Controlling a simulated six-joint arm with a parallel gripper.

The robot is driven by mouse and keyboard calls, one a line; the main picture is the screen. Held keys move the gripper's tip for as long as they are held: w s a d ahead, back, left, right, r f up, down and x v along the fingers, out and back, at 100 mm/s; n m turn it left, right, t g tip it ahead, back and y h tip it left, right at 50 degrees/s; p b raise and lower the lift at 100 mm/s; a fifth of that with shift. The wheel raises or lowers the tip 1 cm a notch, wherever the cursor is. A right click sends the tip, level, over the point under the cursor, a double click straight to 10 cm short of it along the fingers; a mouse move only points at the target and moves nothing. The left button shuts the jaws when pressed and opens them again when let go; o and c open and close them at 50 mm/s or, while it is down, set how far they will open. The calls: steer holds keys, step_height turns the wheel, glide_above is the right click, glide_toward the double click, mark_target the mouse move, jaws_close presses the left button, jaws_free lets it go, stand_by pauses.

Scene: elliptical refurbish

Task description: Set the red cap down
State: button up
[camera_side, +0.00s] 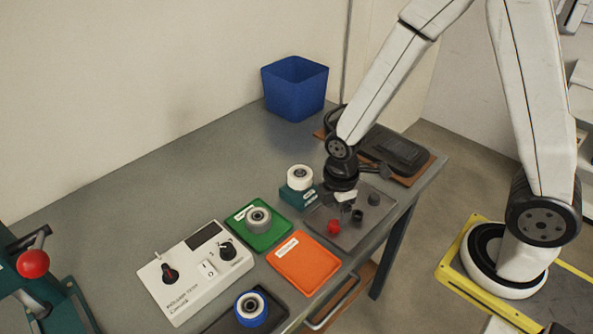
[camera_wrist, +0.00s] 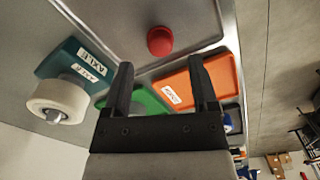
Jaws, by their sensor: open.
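The red cap (camera_side: 333,227) sits on the grey tray (camera_side: 350,243) near the table's front edge. In the wrist view the cap (camera_wrist: 160,40) lies beyond the fingertips, with nothing between the fingers. My gripper (camera_side: 348,213) points down over the tray, just beside the cap. Its two black fingers (camera_wrist: 161,63) are spread open and look apart from the cap. In the side view the fingers are small and dark, so their exact height above the tray is hard to tell.
A teal block with a white wheel (camera_side: 300,178), a green tray (camera_side: 262,240) with a grey wheel and an orange tray (camera_side: 305,264) stand left of the grey tray. A blue bin (camera_side: 295,90) stands behind.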

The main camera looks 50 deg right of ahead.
mark_target(335, 222)
step_height(335, 222, up, 8)
steer(key=shift+r, duration=0.2)
stand_by(0.4)
stand_by(0.6)
steer(key=d+m+t, duration=0.1)
steer(key=m, duration=0.3)
steer(key=s+d+m, duration=0.1)
steer(key=d+m, duration=0.1)
steer(key=m, duration=0.3)
steer(key=s+d+m+t, duration=0.1)
steer(key=m, duration=0.3)
steer(key=shift+s+d+f+m+t, duration=0.1)
steer(key=shift+s+d+m+t, duration=0.1)
steer(key=shift+m+t, duration=0.1)
